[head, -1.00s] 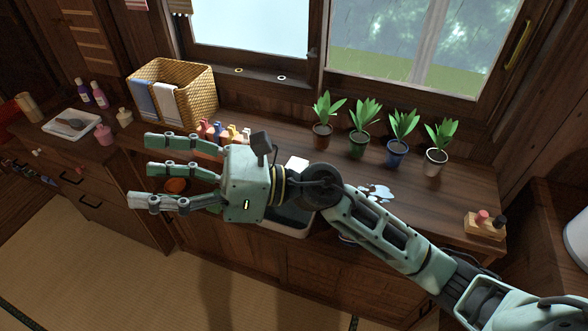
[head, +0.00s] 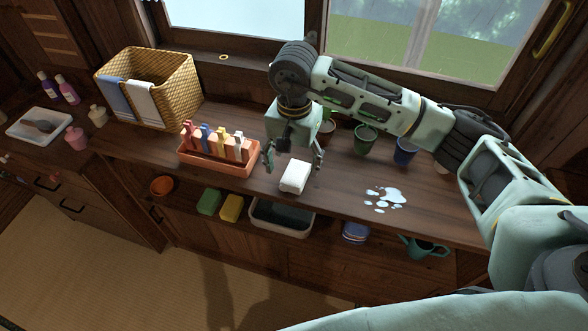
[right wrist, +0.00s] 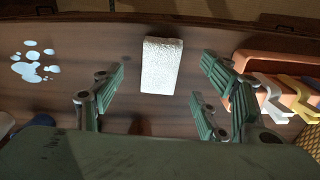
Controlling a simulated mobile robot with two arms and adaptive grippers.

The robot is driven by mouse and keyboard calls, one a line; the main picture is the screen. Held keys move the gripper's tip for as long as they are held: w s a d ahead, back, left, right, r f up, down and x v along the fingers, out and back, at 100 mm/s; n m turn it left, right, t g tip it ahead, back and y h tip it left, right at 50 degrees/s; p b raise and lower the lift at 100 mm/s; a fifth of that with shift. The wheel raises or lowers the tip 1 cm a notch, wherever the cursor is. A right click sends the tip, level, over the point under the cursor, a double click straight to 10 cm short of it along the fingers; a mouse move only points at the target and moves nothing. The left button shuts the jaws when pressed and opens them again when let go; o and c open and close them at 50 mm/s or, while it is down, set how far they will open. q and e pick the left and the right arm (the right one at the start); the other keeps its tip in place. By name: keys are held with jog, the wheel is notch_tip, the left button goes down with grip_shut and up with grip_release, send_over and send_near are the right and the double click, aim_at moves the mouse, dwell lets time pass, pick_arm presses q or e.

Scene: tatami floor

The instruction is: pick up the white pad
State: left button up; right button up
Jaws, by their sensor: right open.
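The white pad (head: 294,177) is a small rough-surfaced block lying on the dark wooden counter, near its front edge. In the right wrist view the pad (right wrist: 161,65) lies ahead, between the lines of the fingers and apart from them. My right gripper (head: 293,162) points down just behind the pad in the head view, with its fingers spread to either side. It is open and empty, and its green ribbed fingers (right wrist: 164,100) also show in the right wrist view. My left gripper is not in view.
An orange rack (head: 217,160) with coloured pegs or clips stands left of the pad. A white spill (head: 384,198) lies to its right. Potted plants stand behind, partly hidden by my arm. A wicker basket (head: 180,85) stands farther left. A shelf below holds sponges (head: 231,208) and a basin (head: 281,232).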

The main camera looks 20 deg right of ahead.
aim_at(295, 174)
notch_tip(295, 174, down, 4)
jog(key=shift+w+d+r+p, duration=0.1)
jog(key=shift+r+p, duration=0.1)
jog(key=shift+p, duration=0.55)
jog(key=shift+f, duration=1.1)
jog(key=c, duration=0.9)
jog(key=shift+w, duration=0.1)
jog(key=shift+c, duration=1.2)
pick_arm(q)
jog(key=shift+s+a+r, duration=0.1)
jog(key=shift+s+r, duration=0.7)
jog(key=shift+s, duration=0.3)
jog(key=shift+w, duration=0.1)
